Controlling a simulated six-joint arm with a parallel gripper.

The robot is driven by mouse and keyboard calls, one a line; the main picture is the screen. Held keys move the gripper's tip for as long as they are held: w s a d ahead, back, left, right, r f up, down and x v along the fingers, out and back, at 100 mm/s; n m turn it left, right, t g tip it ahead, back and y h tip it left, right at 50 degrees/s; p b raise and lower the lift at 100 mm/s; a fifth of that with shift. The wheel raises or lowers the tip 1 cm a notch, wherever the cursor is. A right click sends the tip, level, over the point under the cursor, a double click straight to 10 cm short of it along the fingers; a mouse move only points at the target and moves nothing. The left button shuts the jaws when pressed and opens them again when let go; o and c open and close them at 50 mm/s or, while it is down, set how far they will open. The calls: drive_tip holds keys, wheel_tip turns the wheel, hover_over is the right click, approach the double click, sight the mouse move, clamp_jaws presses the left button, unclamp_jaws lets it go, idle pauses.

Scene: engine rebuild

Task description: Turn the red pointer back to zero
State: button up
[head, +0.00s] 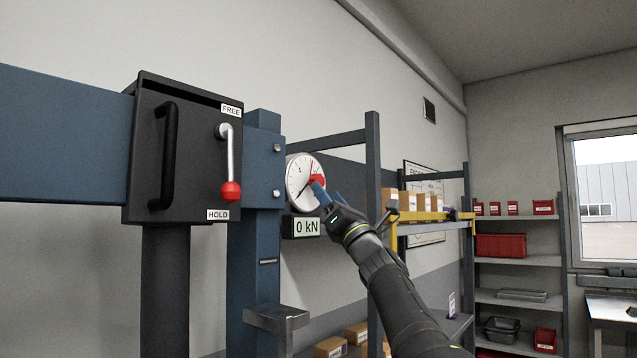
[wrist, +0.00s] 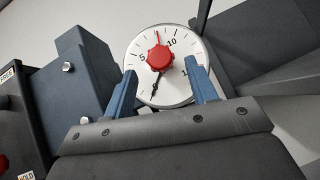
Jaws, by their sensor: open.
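The round white gauge (head: 296,185) is mounted on the blue press frame. Its red knob (wrist: 160,59) sits at the dial's centre, and a thin red pointer (wrist: 157,37) points up between the 5 and the 10, nearer the 10. A black needle (wrist: 154,90) points down and slightly left in the wrist view. My gripper (wrist: 161,70) is open, its blue fingers on either side of the knob, with visible gaps. In the head view my gripper (head: 318,187) reaches the dial from the lower right and partly hides it.
A display reading 0 kN (head: 305,227) is below the gauge. To its left is a black box (head: 183,170) with a red-tipped lever (head: 231,190) down near HOLD. Shelves (head: 515,258) with boxes stand behind, at right. A grey bracket (head: 275,317) juts out below.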

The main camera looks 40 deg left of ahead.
drive_tip(key=shift+x, duration=2.8)
drive_tip(key=c, duration=1)
